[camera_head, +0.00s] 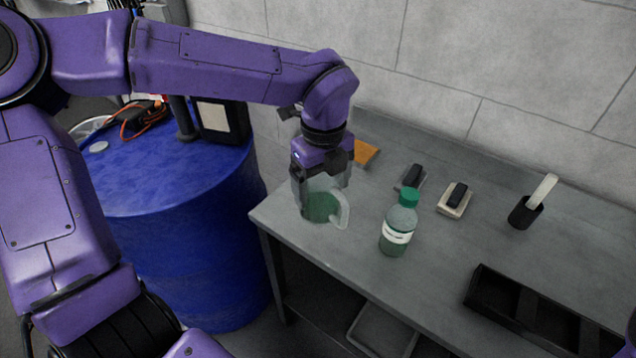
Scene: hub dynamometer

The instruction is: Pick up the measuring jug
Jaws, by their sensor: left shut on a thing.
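The measuring jug (321,207) is a clear vessel with green contents and a pale handle on its right. It is at the left end of the grey table (300,240). My left gripper (320,185) points down over the jug and is shut on its upper part. The gripper hides much of the rim. I cannot tell whether the jug's base touches the table. My right gripper is not in view; only a bit of purple arm shows at the lower right edge.
A green-capped bottle (398,226) stands right of the jug. Behind are an orange block (365,153) and two small dark-topped blocks (413,176) (455,199). A black cup (525,212) with a white stick and a black tray (540,318) are at right. A blue drum (190,240) stands left.

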